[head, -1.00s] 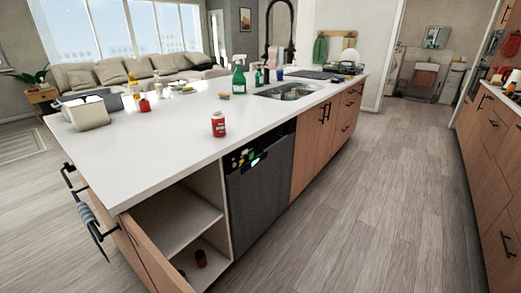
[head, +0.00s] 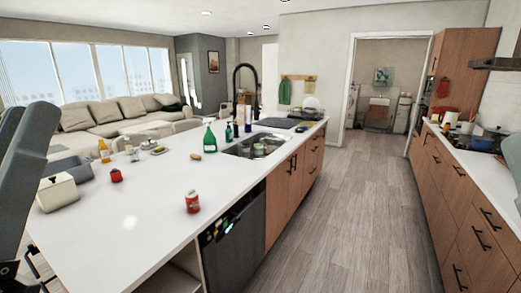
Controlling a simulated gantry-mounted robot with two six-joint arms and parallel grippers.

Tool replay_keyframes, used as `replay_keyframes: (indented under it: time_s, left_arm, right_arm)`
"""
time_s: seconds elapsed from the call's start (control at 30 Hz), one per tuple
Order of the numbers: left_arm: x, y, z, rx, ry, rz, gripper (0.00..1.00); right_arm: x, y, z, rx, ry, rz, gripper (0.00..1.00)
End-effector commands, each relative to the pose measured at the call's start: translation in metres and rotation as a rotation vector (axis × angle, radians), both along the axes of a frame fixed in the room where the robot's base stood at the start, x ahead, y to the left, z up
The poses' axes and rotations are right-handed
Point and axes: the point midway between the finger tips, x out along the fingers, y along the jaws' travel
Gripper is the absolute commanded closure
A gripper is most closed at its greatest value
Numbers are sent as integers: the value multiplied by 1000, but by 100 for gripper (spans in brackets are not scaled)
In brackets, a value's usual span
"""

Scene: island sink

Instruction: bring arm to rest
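My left arm (head: 28,170) stands up at the left edge of the head view, a large grey shape close to the camera. It is beside the left end of the island counter (head: 130,225) and overlaps the view of it. Its fingertips do not show clearly, and I see nothing held.
An open cabinet compartment (head: 170,278) is below. The floor (head: 350,200) on the right is clear.

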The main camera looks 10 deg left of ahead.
Motion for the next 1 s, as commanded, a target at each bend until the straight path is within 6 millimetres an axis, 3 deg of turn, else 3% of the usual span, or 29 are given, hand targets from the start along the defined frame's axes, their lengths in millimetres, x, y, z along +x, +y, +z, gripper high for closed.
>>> replay_keyframes:
  time_s: [0.07,0.37,0.8,0.9,1.0]
  left_arm:
    - [12,-13,-13,113,60,46,73]
    - [11,-11,103,139,59,88,73]
    - [11,-11,314,138,59,89,73]
    - [11,-11,347,137,60,89,73]
    - [11,-11,365,137,60,89,73]
  right_arm:
    - [0,0,-2,0,1,0,0]
    - [0,0,114,0,0,0,0]
    - [0,0,325,0,0,0,0]
    - [-1,0,359,0,0,0,0]
    - [-1,0,377,0,0,0,0]
